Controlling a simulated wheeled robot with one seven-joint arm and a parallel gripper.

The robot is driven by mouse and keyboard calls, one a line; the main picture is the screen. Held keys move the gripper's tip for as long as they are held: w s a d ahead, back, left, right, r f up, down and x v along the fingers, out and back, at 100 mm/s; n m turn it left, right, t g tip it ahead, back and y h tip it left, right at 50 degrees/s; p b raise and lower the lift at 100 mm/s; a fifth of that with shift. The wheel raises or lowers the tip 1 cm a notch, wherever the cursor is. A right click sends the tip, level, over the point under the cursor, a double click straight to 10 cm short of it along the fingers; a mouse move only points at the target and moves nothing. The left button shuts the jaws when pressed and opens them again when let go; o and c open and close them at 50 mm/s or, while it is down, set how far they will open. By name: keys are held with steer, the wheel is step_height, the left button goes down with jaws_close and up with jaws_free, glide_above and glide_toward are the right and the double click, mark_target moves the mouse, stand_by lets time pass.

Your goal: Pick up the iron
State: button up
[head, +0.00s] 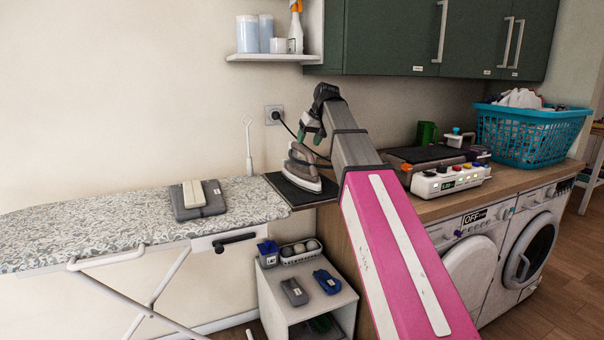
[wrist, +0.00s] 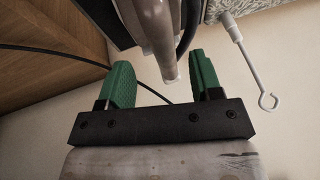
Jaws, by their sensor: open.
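The iron (head: 305,172) is grey and white and rests on the dark pad (head: 298,192) at the right end of the ironing board. My gripper (head: 311,128) is just above the iron, pointing down. In the wrist view the green fingers of my gripper (wrist: 161,66) are apart. A rounded grey-brown part of the iron (wrist: 158,35), which looks like its handle, lies in line with the gap between them. I cannot tell how far it reaches between the fingers. No contact is visible. My arm hides some of the space right of the iron.
A dark cord runs from the wall socket (head: 274,115) behind my gripper. A white hooked rod (head: 249,150) stands left of the iron. Folded grey cloths (head: 198,200) lie on the ironing board (head: 110,222). A white control box (head: 450,180) sits on the counter at right.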

mark_target(303, 150)
steer(key=shift+x, duration=2.75)
steer(key=shift+s+a, duration=0.1)
steer(key=shift+s, duration=0.05)
jaws_close()
